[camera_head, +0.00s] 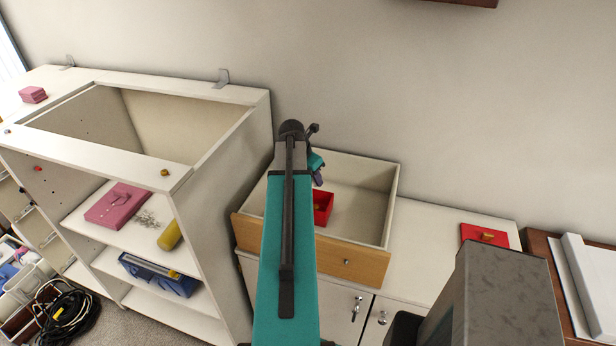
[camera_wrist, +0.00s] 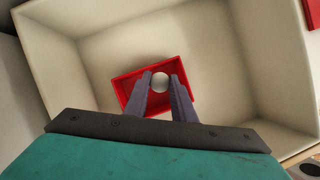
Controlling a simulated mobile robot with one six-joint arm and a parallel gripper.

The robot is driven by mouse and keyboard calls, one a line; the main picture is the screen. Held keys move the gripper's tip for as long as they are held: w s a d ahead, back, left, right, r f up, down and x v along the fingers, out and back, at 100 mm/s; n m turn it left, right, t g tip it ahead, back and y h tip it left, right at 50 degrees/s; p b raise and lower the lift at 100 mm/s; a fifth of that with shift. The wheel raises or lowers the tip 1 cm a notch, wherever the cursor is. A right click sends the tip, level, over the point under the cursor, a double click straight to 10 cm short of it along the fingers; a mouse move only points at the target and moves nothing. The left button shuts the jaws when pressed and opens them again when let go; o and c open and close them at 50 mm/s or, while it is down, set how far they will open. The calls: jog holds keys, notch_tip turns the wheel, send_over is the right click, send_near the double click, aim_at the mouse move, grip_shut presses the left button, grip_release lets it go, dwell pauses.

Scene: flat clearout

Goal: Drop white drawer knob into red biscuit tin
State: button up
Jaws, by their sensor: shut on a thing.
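The white drawer knob (camera_wrist: 160,82) is round and pale, between my gripper's fingertips (camera_wrist: 160,86) in the wrist view. My gripper is shut on it. Behind the knob in that view is the open red biscuit tin (camera_wrist: 126,84), lying on the floor of a pale drawer box. The knob lines up with the inside of the tin; its height over the tin is hard to tell. In the head view the red tin (camera_head: 328,207) is partly hidden by my teal arm, and my gripper (camera_head: 317,178) is above and left of it. The knob is hidden there.
The drawer (camera_head: 352,263) has a wooden front and pale walls around the tin. A red lid (camera_head: 484,235) lies on the white cabinet top to the right. An open white shelf unit (camera_head: 215,190) stands left, holding a pink box (camera_head: 117,205) and a yellow item (camera_head: 169,235).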

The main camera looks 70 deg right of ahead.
jog(key=shift+w+a+f, duration=0.1)
jog(key=shift+w+f, duration=0.05)
jog(key=shift+w, duration=0.05)
jog(key=shift+f+b, duration=2.3)
jog(key=shift+f, duration=0.55)
jog(key=o, duration=1.1)
jog(key=shift+a+r, duration=0.1)
jog(key=shift+r, duration=0.1)
jog(key=b+v, duration=0.3)
jog(key=v, duration=1)
jog(key=shift+w+r, duration=0.15)
jog(key=shift+r, duration=0.05)
